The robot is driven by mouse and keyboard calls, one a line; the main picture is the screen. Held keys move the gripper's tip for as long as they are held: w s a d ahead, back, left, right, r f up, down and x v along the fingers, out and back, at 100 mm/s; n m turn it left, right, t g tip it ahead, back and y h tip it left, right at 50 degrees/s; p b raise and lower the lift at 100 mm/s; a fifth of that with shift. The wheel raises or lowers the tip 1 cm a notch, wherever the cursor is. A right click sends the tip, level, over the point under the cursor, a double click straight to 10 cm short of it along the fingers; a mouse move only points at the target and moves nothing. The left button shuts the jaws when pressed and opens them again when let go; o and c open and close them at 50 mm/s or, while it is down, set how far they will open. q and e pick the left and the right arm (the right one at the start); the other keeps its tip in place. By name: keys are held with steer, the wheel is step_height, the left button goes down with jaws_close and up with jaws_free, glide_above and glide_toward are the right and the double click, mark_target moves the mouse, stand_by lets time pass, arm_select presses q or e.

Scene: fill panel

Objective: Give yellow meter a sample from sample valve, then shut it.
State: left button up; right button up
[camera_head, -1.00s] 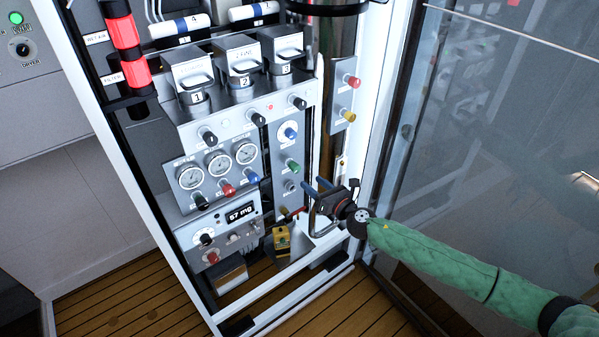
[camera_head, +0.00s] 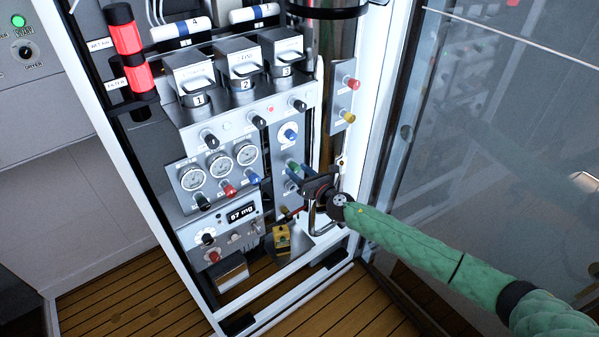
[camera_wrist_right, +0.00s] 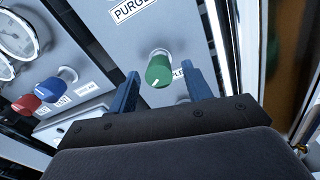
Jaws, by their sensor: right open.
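A green knob (camera_head: 293,167) on the narrow right-hand valve strip has a label below it ending in "PLE", partly hidden, in the right wrist view (camera_wrist_right: 159,69). My right gripper (camera_head: 291,177) is open and empty. Its blue fingers point at the strip; in the wrist view (camera_wrist_right: 160,72) the green knob shows between the fingertips. I cannot tell whether they touch it. The knob's white mark points to the lower left. The yellow meter (camera_head: 281,238) is a small box on the low shelf, left of and below the gripper. My left gripper is out of view.
A blue knob (camera_head: 291,134) sits above the green one. Gauges (camera_head: 220,165), red and blue knobs and a "57 mg" display (camera_head: 241,213) are to the left. The white cabinet frame (camera_head: 372,130) and a glass pane (camera_head: 480,150) stand to the right.

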steer(key=c, duration=1)
steer(key=shift+o, duration=0.2)
